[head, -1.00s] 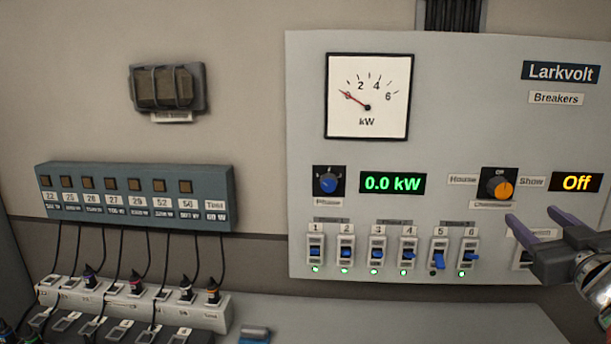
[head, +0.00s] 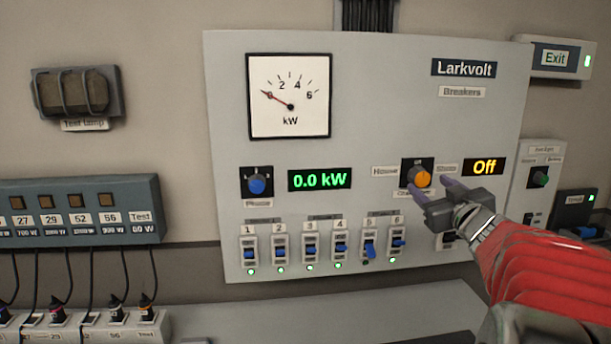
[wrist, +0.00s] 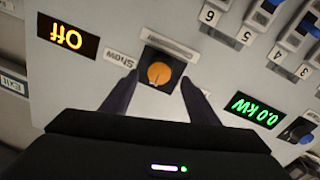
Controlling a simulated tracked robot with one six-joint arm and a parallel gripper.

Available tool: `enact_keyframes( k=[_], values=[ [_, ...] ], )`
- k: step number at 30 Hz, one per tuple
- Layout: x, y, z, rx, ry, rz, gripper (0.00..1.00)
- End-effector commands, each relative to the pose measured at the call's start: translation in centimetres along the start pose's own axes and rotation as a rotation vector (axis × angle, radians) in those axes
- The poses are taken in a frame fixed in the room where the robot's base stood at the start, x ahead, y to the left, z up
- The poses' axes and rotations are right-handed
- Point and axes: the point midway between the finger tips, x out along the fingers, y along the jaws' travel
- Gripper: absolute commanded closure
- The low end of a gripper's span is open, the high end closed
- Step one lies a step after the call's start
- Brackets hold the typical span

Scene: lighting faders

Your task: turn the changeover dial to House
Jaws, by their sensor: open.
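The changeover dial (head: 421,177) is an orange knob on a black plate, between the House label (head: 384,171) on its left and the Show label (head: 447,169) on its right. The display beside it (head: 485,167) reads Off. My gripper (head: 430,187) is open in front of the dial, its purple fingers overlapping the dial's lower edge in the head view. In the wrist view, upside down, the orange knob (wrist: 159,74) lies between and just beyond the two fingertips (wrist: 160,82). I cannot tell whether a finger touches it.
Below is a row of numbered breaker switches (head: 310,250), with several green lamps. A blue Phase dial (head: 257,185) and a 0.0 kW display (head: 320,180) are to the left. An Exit sign box (head: 555,58) and a small panel (head: 540,180) are at right.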

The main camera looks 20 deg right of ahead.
Motion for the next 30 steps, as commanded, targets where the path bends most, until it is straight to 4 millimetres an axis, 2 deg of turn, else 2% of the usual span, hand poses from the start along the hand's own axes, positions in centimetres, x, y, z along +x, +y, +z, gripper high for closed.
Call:
enact_keyframes(
  k=[3, 9, 14, 22, 30],
  values=[
    [1.7, -0.1, 0.1, 0.000, -0.001, -0.003, 0.46],
    [3.8, -0.1, 0.1, 0.000, -0.001, -0.002, 0.46],
    [4.5, -0.1, 0.0, 0.000, 0.000, -0.002, 0.46],
    [4.6, -0.1, 0.0, 0.000, 0.000, -0.002, 0.46],
    [4.5, -0.2, 0.0, 0.000, 0.000, -0.002, 0.65]
  ],
)
